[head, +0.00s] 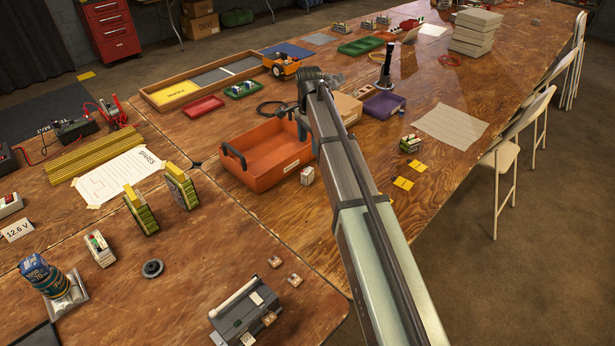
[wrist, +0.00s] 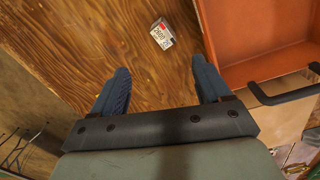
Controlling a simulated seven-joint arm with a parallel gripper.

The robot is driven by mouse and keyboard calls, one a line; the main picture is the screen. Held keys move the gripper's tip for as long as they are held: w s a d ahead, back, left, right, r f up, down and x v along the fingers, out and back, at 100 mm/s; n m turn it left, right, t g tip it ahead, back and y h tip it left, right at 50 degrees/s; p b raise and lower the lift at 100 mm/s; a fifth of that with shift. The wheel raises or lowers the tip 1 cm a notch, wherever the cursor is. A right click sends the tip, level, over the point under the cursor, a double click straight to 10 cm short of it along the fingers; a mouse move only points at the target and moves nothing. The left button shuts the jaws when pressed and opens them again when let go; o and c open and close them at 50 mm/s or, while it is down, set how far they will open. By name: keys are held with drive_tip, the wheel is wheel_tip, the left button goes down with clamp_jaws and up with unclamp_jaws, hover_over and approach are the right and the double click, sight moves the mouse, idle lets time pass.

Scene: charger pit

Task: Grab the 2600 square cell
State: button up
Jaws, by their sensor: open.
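The 2600 square cell (wrist: 162,34) is a small white block with a red end and dark print in the wrist view. It lies on the wooden table, beyond my fingertips and to the left of the orange bin. In the head view a small white block with red on it (head: 307,175) stands by the bin's right front corner. My gripper (wrist: 160,82) is open and empty, its two blue fingers apart with bare table between them. In the head view my arm hides most of the gripper.
The orange bin (head: 262,178) with black handles stands close beside the cell; its wall and handle also show in the wrist view (wrist: 240,72). A small battery pack (head: 410,143) and yellow notes (head: 403,183) lie to the right. Table in front of the bin is mostly clear.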

sight(307, 170)
wheel_tip(307, 170, down, 9)
drive_tip(key=m, duration=1.2)
drive_tip(key=shift+s+r, duration=0.1)
drive_tip(key=shift+s, duration=0.05)
drive_tip(key=shift+a+f, duration=0.15)
drive_tip(key=shift+f, duration=1.15)
drive_tip(key=shift+a+f, duration=0.15)
drive_tip(key=shift+f, duration=1.15)
drive_tip(key=c, duration=1.1)
drive_tip(key=shift+c, duration=0.2)
